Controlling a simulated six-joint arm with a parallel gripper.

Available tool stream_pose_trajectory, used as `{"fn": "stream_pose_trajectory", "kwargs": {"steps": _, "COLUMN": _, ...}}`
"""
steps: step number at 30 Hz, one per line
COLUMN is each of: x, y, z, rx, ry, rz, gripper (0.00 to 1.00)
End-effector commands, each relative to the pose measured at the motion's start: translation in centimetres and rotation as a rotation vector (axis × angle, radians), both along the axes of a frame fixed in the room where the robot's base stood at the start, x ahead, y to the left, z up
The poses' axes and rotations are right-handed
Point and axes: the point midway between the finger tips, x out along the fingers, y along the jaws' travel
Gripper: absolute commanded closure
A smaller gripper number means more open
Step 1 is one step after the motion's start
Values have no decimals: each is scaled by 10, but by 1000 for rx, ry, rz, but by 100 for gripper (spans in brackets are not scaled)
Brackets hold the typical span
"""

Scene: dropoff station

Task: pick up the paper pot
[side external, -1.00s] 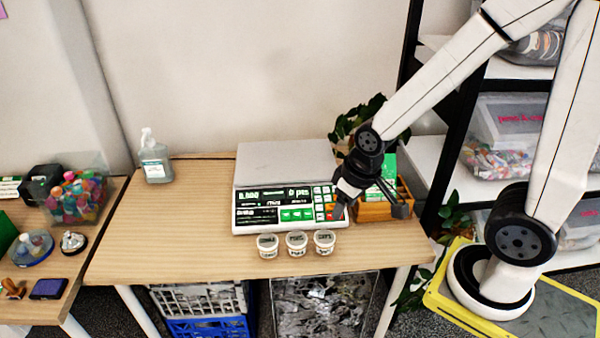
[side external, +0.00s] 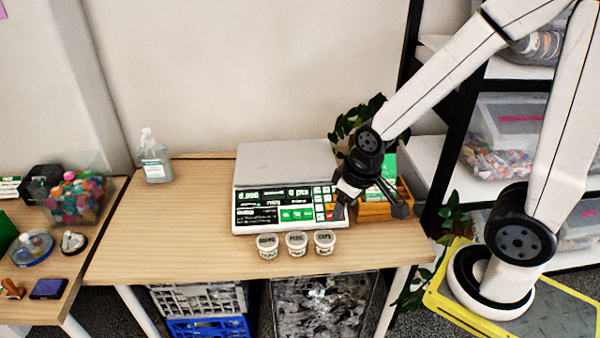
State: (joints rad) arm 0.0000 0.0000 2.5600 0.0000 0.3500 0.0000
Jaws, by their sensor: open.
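Three small white labelled pots stand in a row on the table in front of the scale: a left pot (side external: 267,246), a middle pot (side external: 297,243) and a right pot (side external: 324,242). Their dark lettering is too small to read surely, so I cannot tell which is the paper pot. My gripper (side external: 371,209) is open, above and to the right of the pots. It hangs in front of the scale's right end and the wooden box. It is apart from all three pots and no object shows between its fingers.
A counting scale (side external: 280,155) stands behind the pots. A wooden box (side external: 375,211) with green contents is partly hidden by my gripper. A sanitizer bottle (side external: 155,160) stands at the back left. The table (side external: 180,235) is clear left of the scale.

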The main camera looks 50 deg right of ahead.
Motion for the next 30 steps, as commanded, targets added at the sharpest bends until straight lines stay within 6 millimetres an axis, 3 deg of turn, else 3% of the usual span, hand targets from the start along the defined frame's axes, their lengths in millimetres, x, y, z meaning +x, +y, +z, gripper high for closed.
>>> {"fn": "stream_pose_trajectory", "kwargs": {"steps": 9, "x": 0, "y": 0, "z": 0, "rx": 0, "ry": 0, "rz": 0, "gripper": 41}}
{"fn": "stream_pose_trajectory", "kwargs": {"steps": 10, "x": 0, "y": 0, "z": 0, "rx": 0, "ry": 0, "rz": 0, "gripper": 38}}
{"fn": "stream_pose_trajectory", "kwargs": {"steps": 13, "x": 0, "y": 0, "z": 0, "rx": 0, "ry": 0, "rz": 0, "gripper": 7}}
{"fn": "stream_pose_trajectory", "kwargs": {"steps": 30, "x": -2, "y": -1, "z": -10, "rx": -50, "ry": 65, "rz": 92, "gripper": 7}}
